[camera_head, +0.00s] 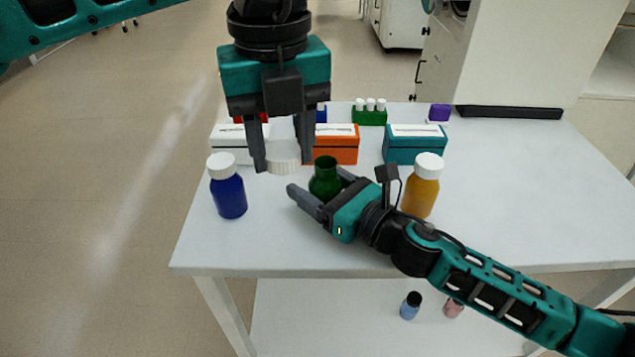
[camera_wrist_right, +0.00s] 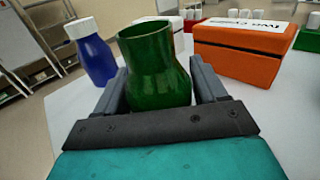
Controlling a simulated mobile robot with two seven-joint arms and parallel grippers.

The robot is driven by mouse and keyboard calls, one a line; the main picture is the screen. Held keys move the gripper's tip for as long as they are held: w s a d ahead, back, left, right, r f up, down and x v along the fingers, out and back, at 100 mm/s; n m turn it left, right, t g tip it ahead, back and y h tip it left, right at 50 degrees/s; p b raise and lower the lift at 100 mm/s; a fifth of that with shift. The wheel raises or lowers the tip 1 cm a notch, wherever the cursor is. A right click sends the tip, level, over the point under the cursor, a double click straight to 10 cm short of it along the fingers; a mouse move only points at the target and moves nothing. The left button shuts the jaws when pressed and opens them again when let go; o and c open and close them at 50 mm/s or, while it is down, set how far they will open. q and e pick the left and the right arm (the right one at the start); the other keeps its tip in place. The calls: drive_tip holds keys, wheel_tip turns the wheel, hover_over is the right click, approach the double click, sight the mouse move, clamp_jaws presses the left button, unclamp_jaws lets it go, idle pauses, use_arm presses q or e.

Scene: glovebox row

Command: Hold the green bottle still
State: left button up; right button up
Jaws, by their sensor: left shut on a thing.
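The green bottle (camera_head: 326,180) stands upright and uncapped on the white table, its mouth open. My right gripper (camera_head: 319,184) comes in low from the right, with one finger on each side of the bottle's body. The right wrist view shows the bottle (camera_wrist_right: 157,70) between its fingers; whether both press on the glass is unclear. The bottle's lower part is hidden by the gripper. My left gripper (camera_head: 282,166) points down, just left of and above the bottle, shut on a white ribbed cap (camera_head: 284,155). The cap is apart from the bottle.
A blue bottle (camera_head: 228,192) stands left and an orange bottle (camera_head: 421,190) right, both white-capped. Behind are white, orange (camera_head: 343,150) and teal (camera_head: 414,150) boxes and a green vial rack (camera_head: 369,117). The table's right side (camera_head: 510,205) is clear.

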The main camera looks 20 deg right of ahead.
sight(391, 271)
drive_tip(key=shift+o, duration=1.4)
use_arm(q)
drive_tip(key=shift+r, duration=0.1)
use_arm(e)
drive_tip(key=shift+r, duration=0.1)
use_arm(q)
drive_tip(key=shift+r, duration=0.1)
use_arm(e)
drive_tip(key=shift+s+r, duration=0.1)
drive_tip(key=shift+r, duration=0.05)
use_arm(q)
wheel_tip(391, 271, down, 2)
drive_tip(key=shift+f+b, duration=0.2)
drive_tip(key=shift+b, duration=0.8)
use_arm(e)
drive_tip(key=v, duration=1.1)
drive_tip(key=shift+s+d, duration=0.25)
use_arm(q)
drive_tip(key=shift+s+f, duration=0.1)
use_arm(e)
drive_tip(key=shift+s, duration=0.2)
